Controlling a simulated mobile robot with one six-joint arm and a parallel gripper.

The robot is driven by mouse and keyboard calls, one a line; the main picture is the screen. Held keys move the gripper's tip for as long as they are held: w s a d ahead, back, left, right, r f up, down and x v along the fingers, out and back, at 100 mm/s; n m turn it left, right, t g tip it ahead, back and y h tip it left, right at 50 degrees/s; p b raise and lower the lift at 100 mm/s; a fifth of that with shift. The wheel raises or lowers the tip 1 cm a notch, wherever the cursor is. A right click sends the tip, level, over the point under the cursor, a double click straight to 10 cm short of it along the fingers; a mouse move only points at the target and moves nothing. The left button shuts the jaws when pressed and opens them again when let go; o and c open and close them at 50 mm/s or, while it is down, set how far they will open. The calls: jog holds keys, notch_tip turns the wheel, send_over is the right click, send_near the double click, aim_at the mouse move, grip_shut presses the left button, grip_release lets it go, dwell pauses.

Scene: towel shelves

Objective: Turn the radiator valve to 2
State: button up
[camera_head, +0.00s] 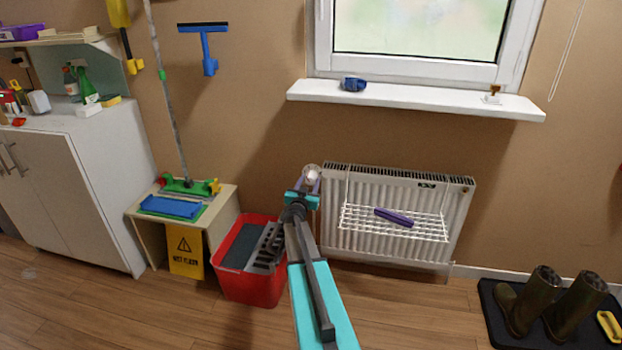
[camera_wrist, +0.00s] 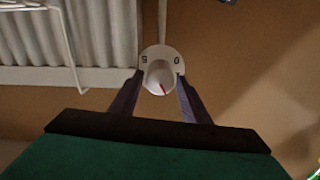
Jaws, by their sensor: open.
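The radiator valve (camera_head: 312,173) is a round white knob at the upper left end of the white radiator (camera_head: 400,177). In the wrist view the valve (camera_wrist: 161,60) shows dark digits on its rim; a 5 and a 0 look legible. A red mark sits on the lower part of the knob's face; the number it points to cannot be read. My gripper (camera_head: 310,181) is open at the valve. In the wrist view my gripper (camera_wrist: 159,78) has one purple finger on each side of the knob; contact cannot be told.
A white wire rack (camera_head: 370,228) with a purple object (camera_head: 394,217) hangs on the radiator front. A red bucket (camera_head: 245,291) stands at lower left, beside a small table (camera_head: 143,230). The windowsill (camera_head: 420,100) is above. Boots (camera_head: 530,303) stand on a dark mat at right.

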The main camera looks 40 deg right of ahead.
jog(key=shift+x, duration=1)
jog(key=shift+c, duration=0.3)
jog(key=c, duration=0.7)
jog(key=shift+c, duration=0.2)
jog(key=shift+m, duration=0.4)
jog(key=o, duration=0.8)
jog(key=shift+s+a, duration=0.1)
jog(key=shift+a, duration=0.05)
